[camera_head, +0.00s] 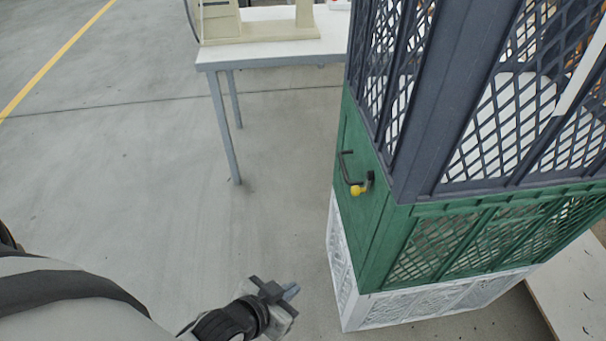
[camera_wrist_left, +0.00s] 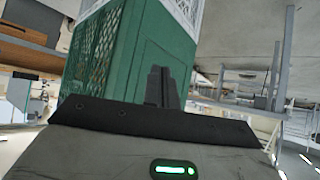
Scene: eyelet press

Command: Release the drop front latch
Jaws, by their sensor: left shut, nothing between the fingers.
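A green crate (camera_head: 390,215) is the middle one in a stack. Its left side face carries a dark handle (camera_head: 346,167) and, beside it, a small latch with a yellow knob (camera_head: 358,190). The panel around them looks flush with the crate. My left gripper (camera_head: 290,291) is shut and empty, low in the head view, below and left of the latch and apart from the stack. In the left wrist view its dark fingers (camera_wrist_left: 160,84) stand together in front of the green crate (camera_wrist_left: 130,55); the latch cannot be made out there. My right gripper is not in view.
A dark blue mesh crate (camera_head: 425,100) sits on top of the green one and a white crate (camera_head: 420,300) lies under it. A white table (camera_head: 275,52) stands behind at the left. The floor left of the stack is clear.

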